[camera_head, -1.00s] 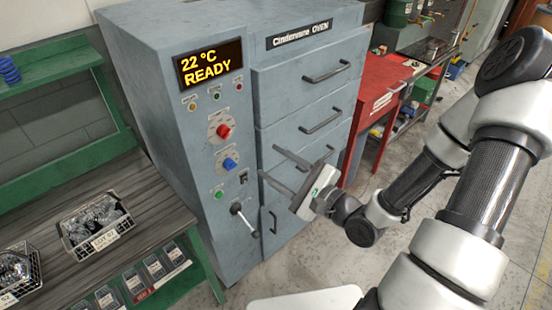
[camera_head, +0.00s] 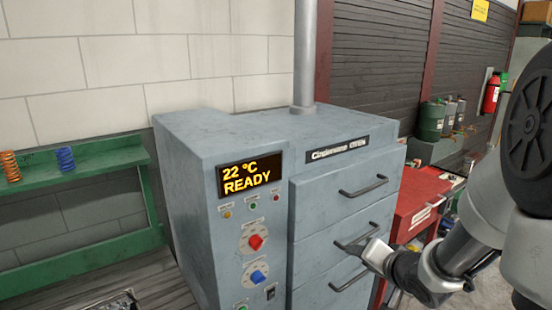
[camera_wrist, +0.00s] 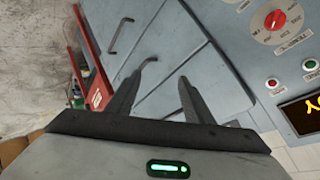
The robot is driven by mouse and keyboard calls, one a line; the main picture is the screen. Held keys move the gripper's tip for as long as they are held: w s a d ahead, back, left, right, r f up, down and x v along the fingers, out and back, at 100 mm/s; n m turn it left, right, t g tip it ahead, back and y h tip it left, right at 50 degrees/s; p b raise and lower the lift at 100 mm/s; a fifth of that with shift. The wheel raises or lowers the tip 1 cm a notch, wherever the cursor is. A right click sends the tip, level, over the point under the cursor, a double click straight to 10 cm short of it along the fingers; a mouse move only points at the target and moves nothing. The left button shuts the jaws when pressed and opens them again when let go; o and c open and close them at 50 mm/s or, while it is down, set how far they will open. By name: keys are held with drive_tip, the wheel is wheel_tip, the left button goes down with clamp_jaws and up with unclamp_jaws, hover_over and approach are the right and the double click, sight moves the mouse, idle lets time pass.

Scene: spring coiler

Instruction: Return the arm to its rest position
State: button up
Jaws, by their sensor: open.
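My gripper (camera_head: 358,244) is in front of the oven's drawers in the head view, at the height of the second handle. In the wrist view my gripper (camera_wrist: 165,85) shows two dark fingers spread apart with nothing between them. The arm reaches in from the right and is bent. The grey oven (camera_head: 205,160) has its drawers closed, and its display (camera_head: 250,174) reads 22 °C READY. The wrist view also shows the oven front (camera_wrist: 200,50), tilted. I cannot tell whether a fingertip touches the drawer handle (camera_head: 357,235).
A green shelf (camera_head: 75,172) with an orange spring (camera_head: 10,166) and a blue spring (camera_head: 65,158) is at left. A red cabinet (camera_head: 410,205) stands right of the oven, close to my arm. A fire extinguisher (camera_head: 491,92) hangs farther back.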

drive_tip(key=s+d+r+n+h, duration=0.2)
drive_tip(key=d+r+h, duration=0.1)
drive_tip(key=r, duration=0.5)
drive_tip(key=s+d+r+n+h, duration=0.2)
drive_tip(key=s+d+r, duration=0.15)
drive_tip(key=r, duration=0.55)
drive_tip(key=s+a+f+n+g+y+p, duration=0.1)
drive_tip(key=s+a+g, duration=0.1)
drive_tip(key=s+a, duration=0.5)
drive_tip(key=s+a+f+n+g+y+p, duration=0.1)
drive_tip(key=s+a+n+g+y, duration=0.1)
drive_tip(key=s+a, duration=0.5)
drive_tip(key=s+g, duration=0.1)
drive_tip(key=s, duration=0.4)
drive_tip(key=shift+a+p, duration=0.3)
drive_tip(key=shift+p, duration=0.05)
